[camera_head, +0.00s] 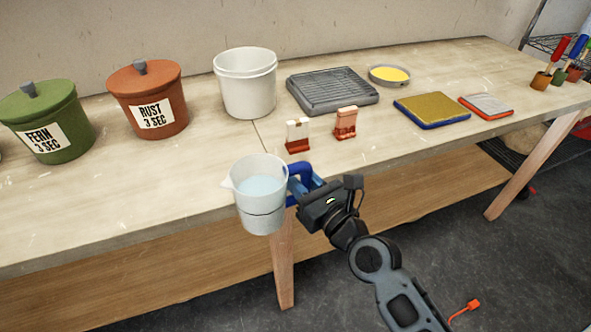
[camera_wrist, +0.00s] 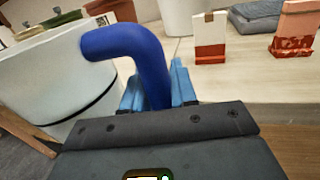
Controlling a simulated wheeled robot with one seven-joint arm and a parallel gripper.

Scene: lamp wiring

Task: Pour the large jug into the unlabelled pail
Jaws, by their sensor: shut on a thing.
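The large jug (camera_head: 262,205) is a whitish translucent jug with a spout on its left and a blue handle on its right. Pale liquid shows inside, and the jug looks about upright in front of the table's front edge. My gripper (camera_head: 300,188) is shut on the blue handle, which also shows in the wrist view (camera_wrist: 135,48) between the blue fingers. The unlabelled pail (camera_head: 247,88) is white and stands at the back of the table, behind the jug and apart from it. Its inside is mostly hidden.
A green lidded pot labelled FERN (camera_head: 75,118) and a rust lidded pot labelled RUST (camera_head: 170,118) stand left of the pail. A grey ribbed tray (camera_head: 330,92) and a yellow-filled dish (camera_head: 390,75) lie right. Two small red-based blocks (camera_head: 298,135) (camera_head: 345,122) stand before the tray.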

